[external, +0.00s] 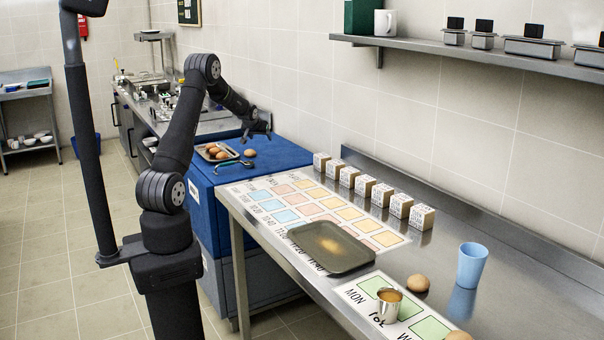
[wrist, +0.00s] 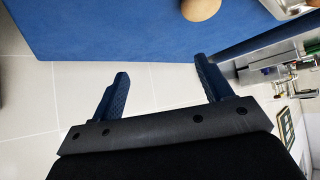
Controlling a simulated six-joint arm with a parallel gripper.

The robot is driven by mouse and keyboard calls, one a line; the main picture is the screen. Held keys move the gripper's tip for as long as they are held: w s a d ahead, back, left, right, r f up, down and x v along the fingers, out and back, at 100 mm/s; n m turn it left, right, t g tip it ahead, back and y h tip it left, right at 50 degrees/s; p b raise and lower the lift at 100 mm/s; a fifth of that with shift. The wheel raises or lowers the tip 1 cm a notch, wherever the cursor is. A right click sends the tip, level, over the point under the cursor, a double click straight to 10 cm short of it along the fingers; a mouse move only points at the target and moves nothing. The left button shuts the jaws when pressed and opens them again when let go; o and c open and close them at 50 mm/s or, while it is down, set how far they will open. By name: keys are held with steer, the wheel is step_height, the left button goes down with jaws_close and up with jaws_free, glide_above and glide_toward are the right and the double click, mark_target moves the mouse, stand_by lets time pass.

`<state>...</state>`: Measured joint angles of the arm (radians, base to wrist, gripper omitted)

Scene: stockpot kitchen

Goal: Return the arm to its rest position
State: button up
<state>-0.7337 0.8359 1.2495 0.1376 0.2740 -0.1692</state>
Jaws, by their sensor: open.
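My gripper (external: 257,134) hangs over the blue cabinet (external: 278,157) at the far end of the steel table. In the wrist view my gripper (wrist: 162,85) has its two fingers spread wide apart with nothing between them. The arm is bent at the elbow, with the forearm reaching down and away to the right. A brown egg (external: 250,153) lies on the blue top below the gripper; a brown egg also shows at the top edge of the wrist view (wrist: 200,9).
A tray of eggs (external: 217,152) and a dark-handled utensil (external: 236,164) lie on the blue top. A dark post (external: 88,150) stands left of my arm.

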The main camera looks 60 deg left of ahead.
steer(key=w+d+r+m+t+h, duration=0.1)
steer(key=w+d, duration=0.3)
steer(key=d, duration=0.9)
steer(key=w+d+m+h, duration=0.2)
steer(key=w+d+m, duration=0.2)
steer(key=d, duration=1)
steer(key=w+d+r+m+t+h, duration=0.1)
steer(key=w+d, duration=0.4)
steer(key=d, duration=0.8)
steer(key=shift+w+d+r+m+t+h, duration=0.2)
steer(key=shift+d+r+m+t+h, duration=0.1)
steer(key=shift+m+h, duration=0.45)
steer(key=d+m, duration=0.1)
steer(key=d, duration=0.3)
steer(key=d+h, duration=0.1)
steer(key=d, duration=0.4)
steer(key=d+m+h, duration=0.1)
steer(key=d, duration=0.3)
steer(key=shift+s+d+r+m, duration=0.15)
steer(key=shift+s+d+m, duration=0.2)
steer(key=shift+d, duration=0.05)
steer(key=shift+s+d, duration=0.1)
steer(key=shift+d, duration=0.6)
steer(key=shift+o, duration=0.6)
